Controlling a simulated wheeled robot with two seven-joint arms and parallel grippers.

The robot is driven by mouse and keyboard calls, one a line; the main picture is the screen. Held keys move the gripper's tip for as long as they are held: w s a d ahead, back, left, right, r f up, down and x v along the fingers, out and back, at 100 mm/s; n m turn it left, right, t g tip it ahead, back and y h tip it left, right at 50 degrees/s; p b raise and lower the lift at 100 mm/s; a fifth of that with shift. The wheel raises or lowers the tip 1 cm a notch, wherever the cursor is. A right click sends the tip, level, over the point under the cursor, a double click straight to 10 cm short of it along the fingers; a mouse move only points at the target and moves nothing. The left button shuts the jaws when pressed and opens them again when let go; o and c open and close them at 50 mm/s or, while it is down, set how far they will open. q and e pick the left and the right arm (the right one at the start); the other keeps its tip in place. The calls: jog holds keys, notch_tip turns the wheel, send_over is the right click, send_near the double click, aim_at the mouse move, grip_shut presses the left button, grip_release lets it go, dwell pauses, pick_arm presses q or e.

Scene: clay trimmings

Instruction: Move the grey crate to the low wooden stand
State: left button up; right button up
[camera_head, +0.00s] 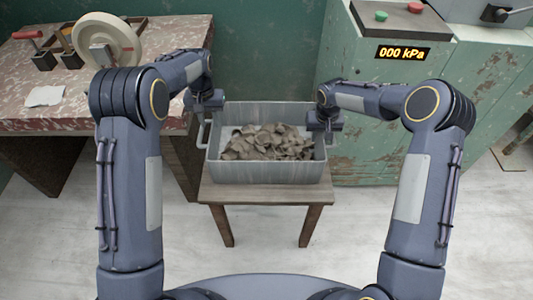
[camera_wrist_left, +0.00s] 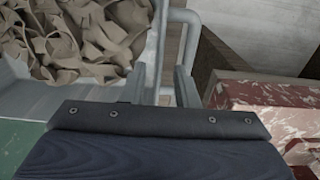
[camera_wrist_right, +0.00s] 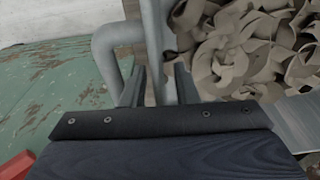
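The grey crate (camera_head: 265,172), with clay trimmings (camera_head: 266,142) in it, appears to rest upright on a low wooden stand (camera_head: 262,193). My left gripper (camera_head: 208,110) is at the crate's left side. In the left wrist view its fingers (camera_wrist_left: 160,90) are apart, on either side of the crate's rim by the handle (camera_wrist_left: 192,38). My right gripper (camera_head: 322,122) is at the crate's right side. In the right wrist view its fingers (camera_wrist_right: 158,88) are also apart, with the rim between them near the other handle (camera_wrist_right: 108,50). The fingertips' contact is not clear.
A worn red-and-white table (camera_head: 120,118) with a wheel (camera_head: 106,38), small boxes and a white cloth (camera_head: 44,96) stands left. A green machine (camera_head: 375,165) showing "000 kPa" stands close on the right. Pale floor (camera_head: 350,225) is open in front and beside the stand.

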pick_arm(q)
notch_tip(320, 180, up, 3)
jog(key=shift+f, duration=0.1)
pick_arm(e)
jog(key=shift+r, duration=0.1)
jog(key=r, duration=0.4)
jog(key=s+r, duration=0.1)
jog(key=r, duration=0.6)
jog(key=shift+s+r, duration=0.25)
jog(key=shift+r, duration=0.15)
